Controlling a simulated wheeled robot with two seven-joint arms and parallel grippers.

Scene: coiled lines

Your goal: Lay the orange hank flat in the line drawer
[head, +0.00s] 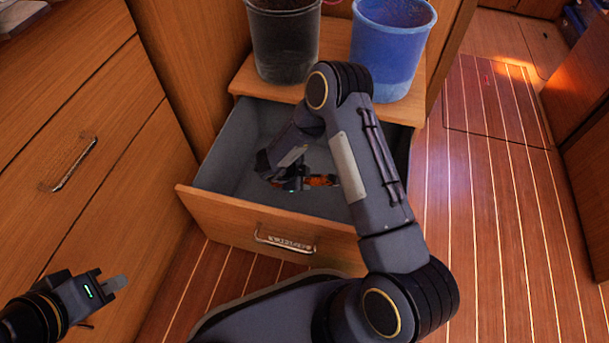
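The line drawer (222,207) is pulled open, with a grey inside and a wooden front. Part of the orange hank (322,180) shows inside it, close to my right gripper (290,183). My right arm reaches down into the drawer and covers much of the hank. The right fingers are small and dark, and I cannot tell whether they are shut on the hank or only beside it. Whether the hank lies flat is also hidden. My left gripper (118,283) is at the lower left, outside the drawer, seen from the side, with no object visible at it.
A black bucket (285,45) and a blue bucket (390,50) stand on the wooden top (330,75) behind the open drawer. Wooden cabinets with a handle (75,165) line the left. The striped floor (500,220) at right is clear.

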